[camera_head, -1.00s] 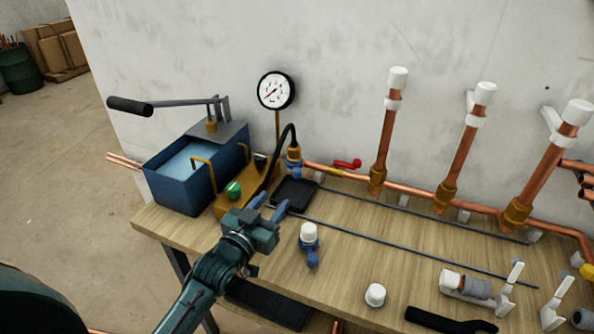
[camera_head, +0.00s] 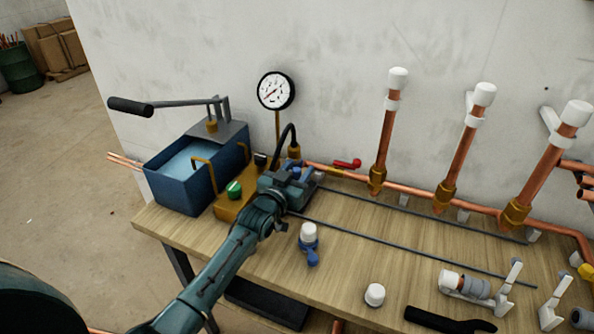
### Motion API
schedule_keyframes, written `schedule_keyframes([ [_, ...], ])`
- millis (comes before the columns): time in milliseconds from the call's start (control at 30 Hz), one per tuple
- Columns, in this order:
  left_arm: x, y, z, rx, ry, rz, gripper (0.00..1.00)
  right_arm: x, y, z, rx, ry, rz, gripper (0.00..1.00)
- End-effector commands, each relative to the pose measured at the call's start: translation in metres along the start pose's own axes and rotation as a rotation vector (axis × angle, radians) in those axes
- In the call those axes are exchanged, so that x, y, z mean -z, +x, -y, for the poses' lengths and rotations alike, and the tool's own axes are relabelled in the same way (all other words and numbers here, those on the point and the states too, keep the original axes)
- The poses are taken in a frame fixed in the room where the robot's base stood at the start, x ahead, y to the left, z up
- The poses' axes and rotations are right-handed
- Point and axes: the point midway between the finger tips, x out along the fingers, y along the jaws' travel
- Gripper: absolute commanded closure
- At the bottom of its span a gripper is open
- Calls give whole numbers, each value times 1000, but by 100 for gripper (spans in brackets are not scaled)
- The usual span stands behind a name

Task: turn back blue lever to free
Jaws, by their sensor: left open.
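A blue lever sits at the brass hose fitting (camera_head: 294,152) at the left end of the copper pipe. It is now mostly hidden behind my left gripper (camera_head: 294,173). My left gripper reaches from the lower left to just in front of this fitting, with its jaws open. The blue tones of the fingertips and the lever blend, so I cannot tell whether they touch or how the lever is turned. Another blue-handled valve with a white cap (camera_head: 309,233) stands apart on the bench, right of my arm. My right gripper is not in view.
The blue pump tank (camera_head: 180,190) with its long handle stands left. A pressure gauge (camera_head: 276,90) and a red lever (camera_head: 347,164) are near the wall. Upright copper pipes (camera_head: 389,130) line the back. A white cap (camera_head: 375,294) is on the bench (camera_head: 345,262).

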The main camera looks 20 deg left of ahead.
Motion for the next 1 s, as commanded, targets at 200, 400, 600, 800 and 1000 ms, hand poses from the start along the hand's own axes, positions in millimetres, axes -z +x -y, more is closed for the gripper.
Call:
schedule_keyframes([
  [200, 0, 0, 0, 0, 0, 0, 60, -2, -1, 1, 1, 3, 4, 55],
  [400, 0, 0, 0, 0, 0, 0, 75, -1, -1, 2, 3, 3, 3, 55],
  [600, 0, 0, 0, 0, 0, 0, 91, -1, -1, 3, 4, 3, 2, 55],
  [800, 0, 0, 0, 0, 1, 0, 100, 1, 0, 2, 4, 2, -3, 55],
  [1000, 0, 0, 0, 0, 1, 0, 100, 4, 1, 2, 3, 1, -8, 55],
])
